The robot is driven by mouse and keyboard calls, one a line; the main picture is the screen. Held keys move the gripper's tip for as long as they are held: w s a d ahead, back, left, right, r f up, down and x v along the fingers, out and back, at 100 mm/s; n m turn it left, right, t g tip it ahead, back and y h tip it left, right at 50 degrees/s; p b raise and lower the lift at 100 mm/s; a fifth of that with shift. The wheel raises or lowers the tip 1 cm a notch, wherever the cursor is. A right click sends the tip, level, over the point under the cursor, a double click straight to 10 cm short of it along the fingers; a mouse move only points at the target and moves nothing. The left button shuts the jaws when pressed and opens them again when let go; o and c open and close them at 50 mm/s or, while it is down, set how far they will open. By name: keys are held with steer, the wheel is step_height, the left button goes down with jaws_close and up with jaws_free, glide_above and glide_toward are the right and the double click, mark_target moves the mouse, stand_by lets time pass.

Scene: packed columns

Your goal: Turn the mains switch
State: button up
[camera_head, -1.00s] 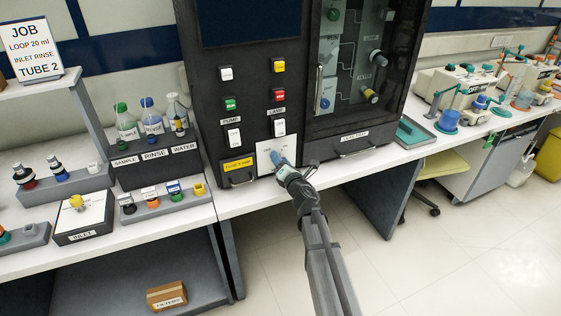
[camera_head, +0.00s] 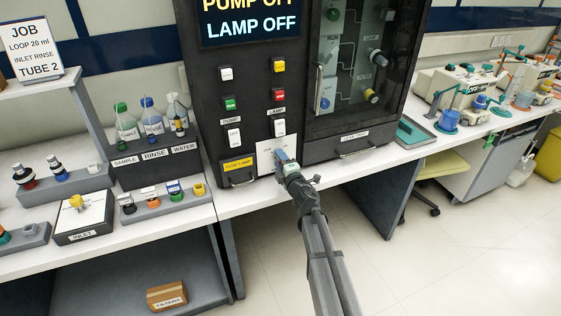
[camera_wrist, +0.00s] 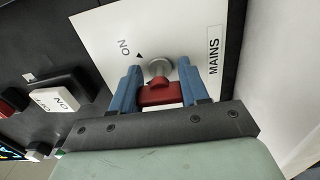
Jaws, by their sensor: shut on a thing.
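The mains switch is a red handle (camera_wrist: 160,94) on a round grey hub, set on a white plate (camera_wrist: 190,32) labelled MAINS, with an ON mark and a small black triangle. My gripper (camera_wrist: 162,92) has its blue fingers on either side of the red handle and is shut on it. In the head view my gripper (camera_head: 283,158) is at the white plate (camera_head: 265,157) low on the dark cabinet, and it hides the handle there. The screen (camera_head: 250,18) above is lit and reads PUMP OFF and LAMP OFF.
White PUMP (camera_head: 234,136) and LAMP (camera_head: 279,127) rockers sit just above the plate. A yellow fuse label (camera_head: 238,165) is to its left. A glass-doored compartment with a leak tray (camera_head: 354,139) is to the right. Labelled bottles (camera_head: 153,121) stand left on the bench.

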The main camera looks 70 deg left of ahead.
steer(key=m, duration=0.4)
steer(key=shift+m, duration=2.2)
steer(key=o, duration=1.1)
steer(key=shift+c, duration=0.2)
steer(key=d, duration=1.3)
steer(key=shift+d, duration=0.4)
